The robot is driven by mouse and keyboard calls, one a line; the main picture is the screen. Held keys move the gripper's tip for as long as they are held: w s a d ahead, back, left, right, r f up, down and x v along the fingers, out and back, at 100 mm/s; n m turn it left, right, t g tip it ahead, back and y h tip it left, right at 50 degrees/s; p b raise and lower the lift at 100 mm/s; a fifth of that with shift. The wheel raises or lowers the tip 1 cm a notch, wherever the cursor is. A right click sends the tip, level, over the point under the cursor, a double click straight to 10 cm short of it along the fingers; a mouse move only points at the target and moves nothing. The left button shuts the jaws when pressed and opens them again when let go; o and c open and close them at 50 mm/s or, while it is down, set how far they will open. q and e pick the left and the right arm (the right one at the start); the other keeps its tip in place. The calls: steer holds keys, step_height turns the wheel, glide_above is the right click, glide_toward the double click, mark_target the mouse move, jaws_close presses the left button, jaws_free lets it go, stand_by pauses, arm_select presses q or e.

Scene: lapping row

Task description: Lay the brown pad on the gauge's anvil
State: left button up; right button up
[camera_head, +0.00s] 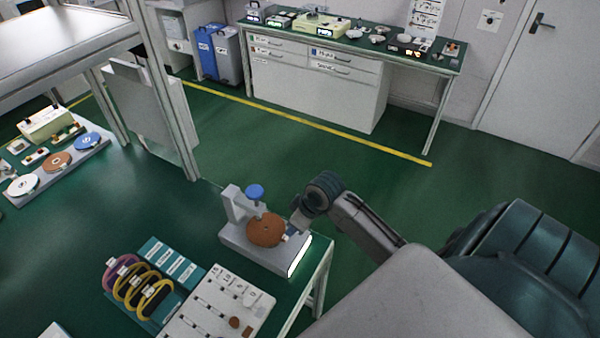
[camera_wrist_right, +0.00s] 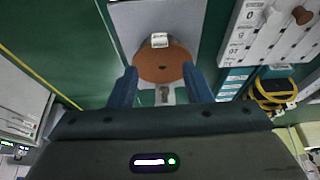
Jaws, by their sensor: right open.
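The gauge (camera_head: 236,238) is a grey stand on the green bench near its corner, with a blue knob (camera_head: 255,191) on top and a lit white end face. The brown pad (camera_head: 265,231), a round disc with a small centre hole and a white tag, is at the gauge, over its grey base; I cannot tell exactly how it bears on the anvil, which it hides. My right gripper (camera_head: 292,232) is beside the pad. In the right wrist view the brown pad (camera_wrist_right: 178,68) lies just ahead of and between the open blue fingertips (camera_wrist_right: 160,80). My left gripper is out of view.
A board with small parts (camera_head: 222,300) and coloured rings (camera_head: 117,272) lie on the bench in front of the gauge. At far left, a tray (camera_head: 80,160) holds white, brown and blue discs. Another bench (camera_head: 400,52) stands across the aisle.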

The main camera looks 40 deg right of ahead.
steer(key=shift+v, duration=1.45)
